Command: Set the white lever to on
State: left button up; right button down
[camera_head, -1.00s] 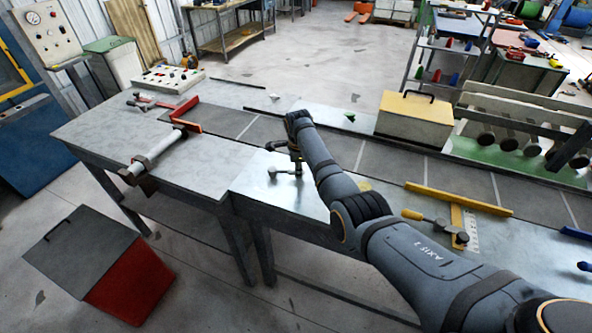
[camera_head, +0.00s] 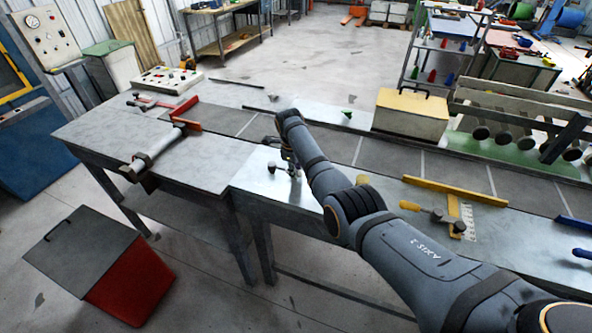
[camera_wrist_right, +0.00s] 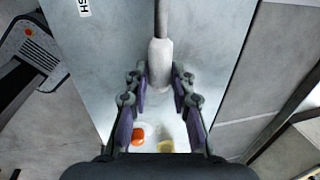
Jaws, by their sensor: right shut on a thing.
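In the right wrist view the white lever (camera_wrist_right: 160,62) is a pale, rounded grip on a thin grey rod running to the top edge. My right gripper (camera_wrist_right: 159,77) has a finger on each side of this grip and is shut on it. In the head view my right gripper (camera_head: 290,160) is at the bare metal sheet (camera_head: 262,182) on the bench, partly hidden by my own arm. The lever cannot be made out there. My left gripper is in neither view.
An orange-red button (camera_wrist_right: 138,136) and a yellow one (camera_wrist_right: 165,146) show below the fingers. A yellow-lidded box (camera_head: 411,115) stands to the right behind my arm. A red bin (camera_head: 130,285) stands on the floor.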

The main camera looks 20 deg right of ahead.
jog(key=shift+a, duration=0.1)
jog(key=c, duration=1.3)
grip_release()
jog(key=shift+o, duration=0.8)
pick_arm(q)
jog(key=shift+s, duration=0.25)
pick_arm(e)
notch_tip(320, 180, up, 12)
jog(key=s+a, duration=0.1)
jog(key=shift+s+a, duration=0.3)
jog(key=shift+s, duration=0.1)
jog(key=shift+f, duration=0.1)
